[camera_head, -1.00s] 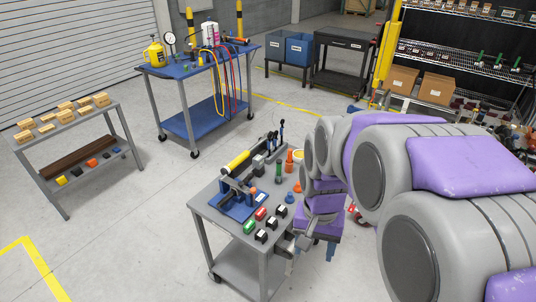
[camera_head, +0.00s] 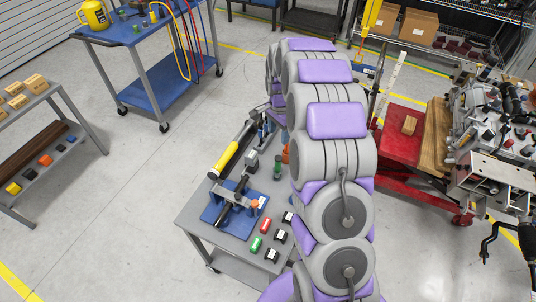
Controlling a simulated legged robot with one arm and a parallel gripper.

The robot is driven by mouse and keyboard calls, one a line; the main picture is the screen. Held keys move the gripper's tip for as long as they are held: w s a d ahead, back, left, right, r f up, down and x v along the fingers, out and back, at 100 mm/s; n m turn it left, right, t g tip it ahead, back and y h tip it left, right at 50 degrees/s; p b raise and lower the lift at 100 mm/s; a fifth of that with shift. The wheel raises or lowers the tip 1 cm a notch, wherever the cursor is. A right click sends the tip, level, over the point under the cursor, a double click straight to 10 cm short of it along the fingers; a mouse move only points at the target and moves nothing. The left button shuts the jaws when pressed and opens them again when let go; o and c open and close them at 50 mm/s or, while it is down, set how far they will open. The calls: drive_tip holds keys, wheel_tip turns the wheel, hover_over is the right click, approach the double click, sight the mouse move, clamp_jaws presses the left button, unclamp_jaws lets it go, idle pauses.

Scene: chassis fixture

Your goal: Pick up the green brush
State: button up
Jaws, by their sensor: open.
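A small green block-like piece with a pale label (camera_head: 256,243) lies on the grey cart top (camera_head: 196,214), near its front edge; I take it for the green brush. A red piece of similar shape (camera_head: 265,225) lies just behind it, and black ones (camera_head: 281,237) lie to its right. A dark green upright piece (camera_head: 277,166) stands farther back on the cart. My arm covers the right part of the cart. My gripper is hidden behind my arm links, so its place relative to the green piece does not show.
A blue fixture with a yellow-handled bar (camera_head: 225,160) takes up the cart's left and middle. A blue cart (camera_head: 175,84) stands at the back left, a shelf of blocks (camera_head: 42,150) at far left. Floor left of the grey cart is clear.

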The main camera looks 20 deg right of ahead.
sight(278, 157)
wheel_tip(278, 157, down, 12)
drive_tip(key=shift+r+b, duration=0.2)
drive_tip(key=shift+b, duration=0.55)
drive_tip(key=shift+d+f, duration=0.4)
drive_tip(key=shift+f, duration=0.45)
wheel_tip(278, 157, down, 4)
drive_tip(key=shift+a+r+b, duration=0.1)
drive_tip(key=shift+r+b, duration=0.15)
drive_tip(key=shift+b, duration=0.25)
drive_tip(key=shift+a+f, duration=0.15)
drive_tip(key=shift+f, duration=0.2)
drive_tip(key=shift+r, duration=0.1)
drive_tip(key=shift+c, duration=0.2)
clamp_jaws()
